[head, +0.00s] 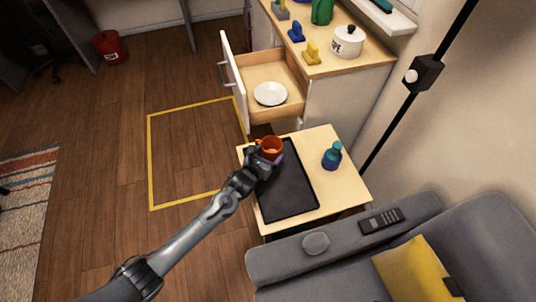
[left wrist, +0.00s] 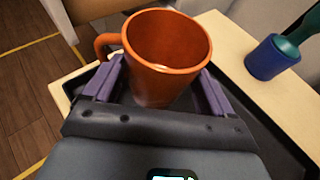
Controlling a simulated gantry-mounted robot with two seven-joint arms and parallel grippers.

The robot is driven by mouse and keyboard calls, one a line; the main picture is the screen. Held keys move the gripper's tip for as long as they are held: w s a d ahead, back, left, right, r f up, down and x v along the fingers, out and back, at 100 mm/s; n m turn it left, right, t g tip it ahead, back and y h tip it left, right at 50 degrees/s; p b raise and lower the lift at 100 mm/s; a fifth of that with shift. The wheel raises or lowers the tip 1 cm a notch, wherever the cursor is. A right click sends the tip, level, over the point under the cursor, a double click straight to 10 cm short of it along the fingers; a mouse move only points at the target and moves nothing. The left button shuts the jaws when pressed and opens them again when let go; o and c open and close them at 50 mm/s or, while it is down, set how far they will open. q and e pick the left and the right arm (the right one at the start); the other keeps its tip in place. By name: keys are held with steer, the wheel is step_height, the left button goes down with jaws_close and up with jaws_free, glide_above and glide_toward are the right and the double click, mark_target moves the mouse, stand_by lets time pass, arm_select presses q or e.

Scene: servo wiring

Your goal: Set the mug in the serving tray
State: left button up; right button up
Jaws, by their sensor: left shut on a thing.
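An orange mug (head: 270,147) is held upright in my left gripper (head: 265,160), over the far end of the black serving tray (head: 290,198). In the left wrist view the mug (left wrist: 165,55) sits between the two purple fingers of the left gripper (left wrist: 165,90), with its handle to the left. The inside of the mug looks empty. The tray lies on a light wooden side table (head: 343,187). I cannot tell whether the mug's bottom touches the tray, since the gripper hides it. My right gripper is not in view.
Behind the table, an open drawer (head: 262,75) holds a white plate (head: 270,94). A grey sofa (head: 300,262) stands in front. Most of the tray is clear.

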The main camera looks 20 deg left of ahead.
arm_select(q)
steer(key=o, duration=1.1)
